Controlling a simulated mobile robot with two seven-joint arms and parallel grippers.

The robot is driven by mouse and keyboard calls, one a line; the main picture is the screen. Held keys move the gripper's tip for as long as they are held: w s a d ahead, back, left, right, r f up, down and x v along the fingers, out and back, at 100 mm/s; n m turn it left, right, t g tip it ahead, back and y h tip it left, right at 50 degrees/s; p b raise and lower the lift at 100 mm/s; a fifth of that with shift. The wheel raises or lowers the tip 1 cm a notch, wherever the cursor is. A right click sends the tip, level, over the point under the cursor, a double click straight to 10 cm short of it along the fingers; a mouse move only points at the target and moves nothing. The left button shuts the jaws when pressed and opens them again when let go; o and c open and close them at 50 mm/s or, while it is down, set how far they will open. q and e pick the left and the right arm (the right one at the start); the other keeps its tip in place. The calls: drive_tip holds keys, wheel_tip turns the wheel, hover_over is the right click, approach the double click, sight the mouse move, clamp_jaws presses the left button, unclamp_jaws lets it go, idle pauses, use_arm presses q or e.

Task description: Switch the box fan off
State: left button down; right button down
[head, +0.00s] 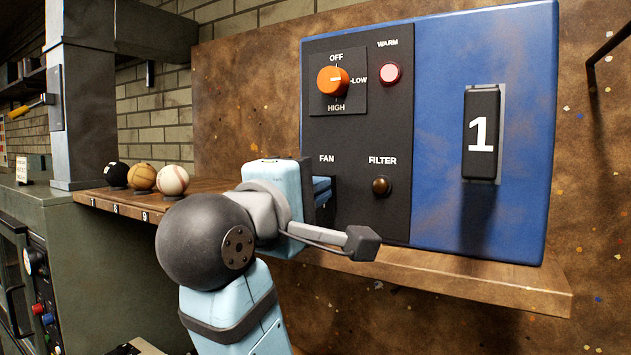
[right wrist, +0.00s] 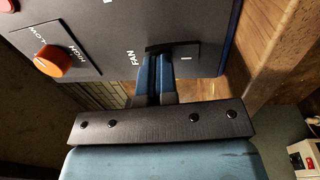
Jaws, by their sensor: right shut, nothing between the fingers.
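A blue unit (head: 530,130) has a dark control panel (head: 345,135) on its front. The FAN label (head: 326,159) sits low on the panel. The dark fan switch (right wrist: 172,47) beside this label shows partly in the right wrist view, with a light bar mark to one side; its tilt is unclear. My right gripper (head: 324,190) is shut and empty, its fingertips at the switch; in the right wrist view the blue fingers (right wrist: 156,78) overlap it. I cannot tell whether they touch. In the head view the gripper hides the switch. My left gripper is not in view.
An orange knob (head: 333,81) points toward LOW. A pinkish WARM lamp (head: 390,74) and a brown FILTER button or lamp (head: 381,186) are close by. A black plate marked 1 (head: 481,135) is at right. Three balls (head: 142,178) stand on the wooden shelf (head: 500,283).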

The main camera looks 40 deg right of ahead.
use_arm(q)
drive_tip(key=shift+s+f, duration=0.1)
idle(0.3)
use_arm(e)
drive_tip(key=shift+d, duration=0.15)
drive_tip(key=shift+w+a+r, duration=0.1)
drive_tip(key=shift+a, duration=0.2)
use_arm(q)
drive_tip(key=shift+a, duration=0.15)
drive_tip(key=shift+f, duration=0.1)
use_arm(e)
drive_tip(key=shift+d, duration=0.1)
